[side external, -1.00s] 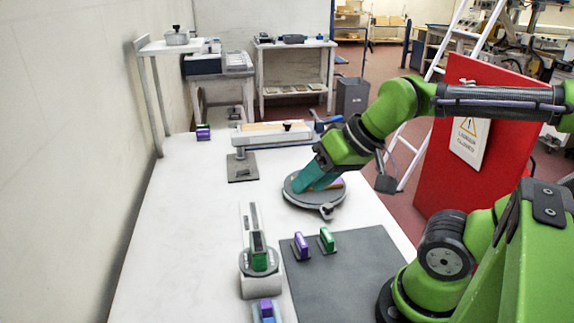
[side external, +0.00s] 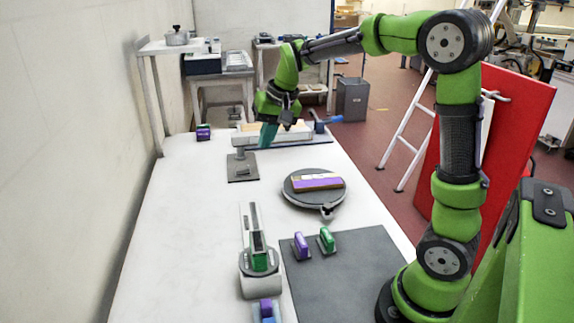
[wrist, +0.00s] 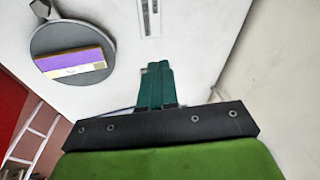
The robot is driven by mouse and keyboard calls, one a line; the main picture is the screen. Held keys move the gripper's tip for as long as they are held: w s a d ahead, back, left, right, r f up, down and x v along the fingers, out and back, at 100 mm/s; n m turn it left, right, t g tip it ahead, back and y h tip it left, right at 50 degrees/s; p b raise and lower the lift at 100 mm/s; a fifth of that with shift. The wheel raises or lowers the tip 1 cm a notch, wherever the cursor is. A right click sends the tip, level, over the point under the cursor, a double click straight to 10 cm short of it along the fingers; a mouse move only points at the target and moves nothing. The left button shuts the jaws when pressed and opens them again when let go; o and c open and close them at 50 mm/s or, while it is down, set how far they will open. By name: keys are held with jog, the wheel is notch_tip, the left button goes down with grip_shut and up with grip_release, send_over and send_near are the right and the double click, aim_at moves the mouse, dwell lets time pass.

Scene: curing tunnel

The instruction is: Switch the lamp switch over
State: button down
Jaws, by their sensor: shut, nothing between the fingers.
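My gripper (side external: 268,142) is at the far part of the white table, in front of the long pale box with a wooden top (side external: 255,132). Its teal fingers (wrist: 157,85) are together, with nothing between them. A small grey plate with an upright post (side external: 242,172) stands just left of and nearer than the fingertips, apart from them in the picture. I cannot tell which fixture is the lamp switch.
A round grey turntable (side external: 300,204) bears a purple and tan block (side external: 318,183); the block also shows in the wrist view (wrist: 70,62). Purple (side external: 301,246) and green (side external: 326,240) pieces stand on a dark mat (side external: 350,275). A slim upright-armed device (side external: 258,280) stands in front.

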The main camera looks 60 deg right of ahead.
jog(key=w+d+f+g+h, duration=0.1)
jog(key=w+d+f, duration=0.2)
jog(key=w, duration=0.6)
jog(key=w+d+f+m+g+h, duration=0.1)
jog(key=w+d+f+h, duration=0.1)
jog(key=w+d, duration=0.6)
jog(key=shift+w+f+m, duration=0.3)
jog(key=shift+w+f, duration=0.3)
jog(key=shift+f, duration=0.3)
jog(key=shift+d, duration=0.1)
send_over(248, 170)
jog(key=a, duration=0.1)
jog(key=f, duration=1.1)
jog(key=shift+s+a, duration=0.1)
jog(key=shift+s, duration=0.1)
jog(key=shift+s+f, duration=0.1)
jog(key=shift+f, duration=1.15)
